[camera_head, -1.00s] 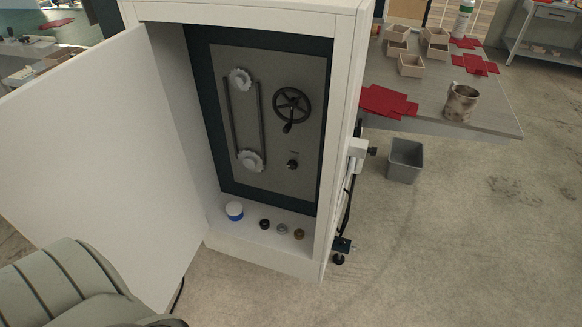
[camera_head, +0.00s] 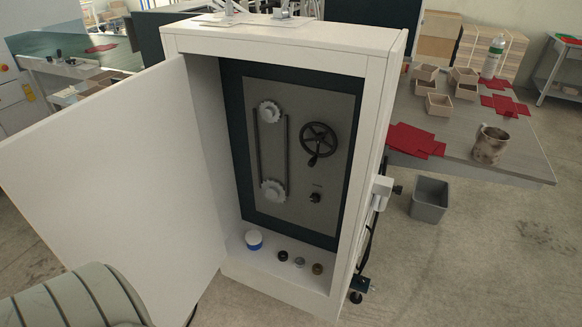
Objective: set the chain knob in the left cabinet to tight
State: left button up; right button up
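The left cabinet (camera_head: 178,46) is white, with its door (camera_head: 110,165) swung open to the left. Inside, a grey panel (camera_head: 335,100) carries a chain (camera_head: 257,150) around two pale sprockets, one above the other. A black handwheel (camera_head: 318,140) is at the panel's upper right. The small black chain knob (camera_head: 315,197) sits below the handwheel, with a tiny label above it that is too small to read. Part of my arm shows at the lower left, in front of the door. Neither of my grippers is in view.
A blue-and-white tub (camera_head: 254,240) and several small round parts (camera_head: 300,262) stand on the cabinet floor. A table (camera_head: 470,165) at right holds wooden boxes, red flat pieces and a mug (camera_head: 489,145). A grey bin (camera_head: 429,199) stands on the floor.

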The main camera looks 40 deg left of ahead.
aim_at(315, 198)
jog(key=u, duration=1.05)
jog(key=i+l, duration=0.05)
